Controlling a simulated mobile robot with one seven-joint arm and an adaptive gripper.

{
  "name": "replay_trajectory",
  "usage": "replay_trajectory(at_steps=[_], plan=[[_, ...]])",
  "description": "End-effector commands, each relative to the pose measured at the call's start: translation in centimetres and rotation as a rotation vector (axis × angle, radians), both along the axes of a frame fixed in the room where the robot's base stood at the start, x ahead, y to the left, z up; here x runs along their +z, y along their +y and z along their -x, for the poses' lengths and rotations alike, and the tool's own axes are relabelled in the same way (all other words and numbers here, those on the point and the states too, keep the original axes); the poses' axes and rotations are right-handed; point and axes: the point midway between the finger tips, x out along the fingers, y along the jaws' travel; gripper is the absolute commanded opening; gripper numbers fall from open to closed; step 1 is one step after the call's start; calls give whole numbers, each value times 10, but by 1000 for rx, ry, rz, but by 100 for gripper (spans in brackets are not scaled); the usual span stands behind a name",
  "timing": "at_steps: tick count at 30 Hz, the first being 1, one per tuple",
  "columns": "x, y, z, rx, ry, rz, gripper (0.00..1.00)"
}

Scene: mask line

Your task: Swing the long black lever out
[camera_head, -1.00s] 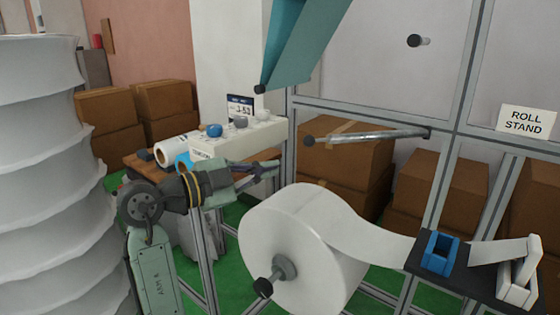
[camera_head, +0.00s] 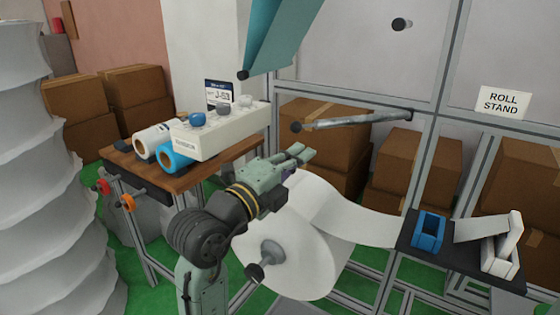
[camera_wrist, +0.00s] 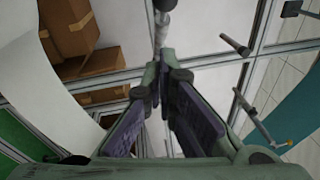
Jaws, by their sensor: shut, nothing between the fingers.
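No plainly black long lever stands out. A long grey metal rod (camera_head: 360,119) with a black knob at its left end reaches out from the steel frame. What looks like the same rod (camera_wrist: 161,30) shows beyond my fingertips in the wrist view. My gripper (camera_head: 303,153) is below the rod in the head view, above the large white roll (camera_head: 300,255). Its fingers (camera_wrist: 163,58) are together at the tips and hold nothing. They look apart from the rod, but the depth is unclear. Another thin lever-like rod (camera_wrist: 262,122) with an orange-and-black end shows at the right of the wrist view.
A teal panel (camera_head: 292,35) hangs above left of the rod. A black peg (camera_head: 400,24) sticks out of the back panel. A wooden table (camera_head: 178,182) with a white box (camera_head: 222,133) stands left, and a dark shelf (camera_head: 460,262) right. Cardboard boxes (camera_head: 325,140) are behind the frame.

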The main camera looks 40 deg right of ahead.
Motion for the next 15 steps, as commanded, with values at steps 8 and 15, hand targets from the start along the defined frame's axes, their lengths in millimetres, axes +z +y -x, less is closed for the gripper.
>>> replay_trajectory(at_steps=[8,15], plan=[[9,-20,-30,1,2,-1,0],[8,-23,-36,1,0,-1,0]])
